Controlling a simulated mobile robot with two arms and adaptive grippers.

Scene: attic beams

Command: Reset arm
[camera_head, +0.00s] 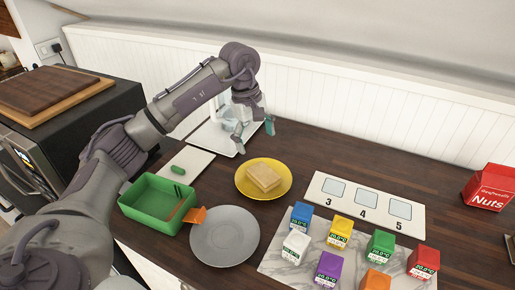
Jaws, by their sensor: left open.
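My left arm comes in from the left and arches over the counter (330,160). My left gripper (255,134) is open and points down at the back of the counter. It is behind the yellow plate (242,187) and partly in front of a white board (203,134). I see nothing between its fingers. My right gripper is not in view.
A green bin (150,207), grey plate (225,236) and sandwich-like block (264,177) stand in front. Several coloured cartons (380,247) stand on a marble board at right, near a numbered card (411,223) and red Nuts box (488,187).

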